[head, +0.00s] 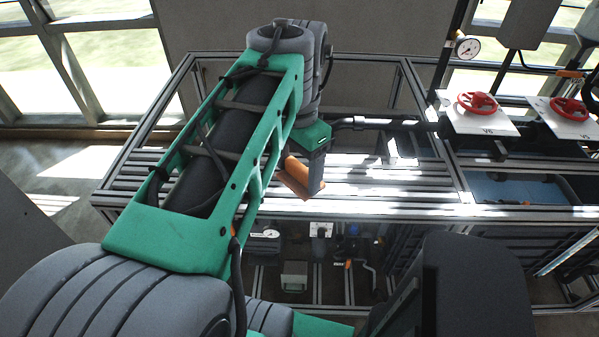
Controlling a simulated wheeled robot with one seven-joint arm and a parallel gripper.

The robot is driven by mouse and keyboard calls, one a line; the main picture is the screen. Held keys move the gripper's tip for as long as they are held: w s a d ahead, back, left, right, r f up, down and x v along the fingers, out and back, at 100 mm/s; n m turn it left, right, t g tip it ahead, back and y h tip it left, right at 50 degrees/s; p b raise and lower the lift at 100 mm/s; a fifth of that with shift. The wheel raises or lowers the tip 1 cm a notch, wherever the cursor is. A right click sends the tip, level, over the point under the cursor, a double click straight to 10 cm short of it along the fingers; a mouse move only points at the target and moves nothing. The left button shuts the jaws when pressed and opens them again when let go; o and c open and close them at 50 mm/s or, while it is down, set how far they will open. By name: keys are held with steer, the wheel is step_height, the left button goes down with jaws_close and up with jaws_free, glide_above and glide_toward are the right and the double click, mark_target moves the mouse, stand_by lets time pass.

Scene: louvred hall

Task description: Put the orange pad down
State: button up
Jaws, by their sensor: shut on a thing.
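The orange pad (297,177) shows in the head view just beyond my green arm link, at the middle of the slatted metal bench. Part of it is hidden behind my arm and gripper. My gripper (316,182) points down at the pad and is shut on it. The pad looks tilted, with its lower corner close to the bench slats. I cannot tell whether it touches them. The fingertips are mostly hidden.
The slatted bench (400,203) has bare room to the right of the pad, with bright sun patches. Red valve wheels (478,104) on white plates and a pressure gauge (467,47) stand at the right. A dark pipe (375,124) runs behind my gripper.

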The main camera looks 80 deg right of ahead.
steer(key=w+d+f, duration=0.1)
steer(key=d+f, duration=0.2)
steer(key=w+d+f+p, duration=0.1)
steer(key=d+f, duration=0.2)
steer(key=d, duration=0.1)
steer(key=d+f+p, duration=0.1)
steer(key=d+f, duration=0.2)
steer(key=d, duration=0.1)
steer(key=shift+w, duration=0.4)
step_height(320, 180, down, 3)
steer(key=shift+d+r, duration=0.15)
steer(key=shift+f, duration=0.25)
steer(key=o, duration=1.5)
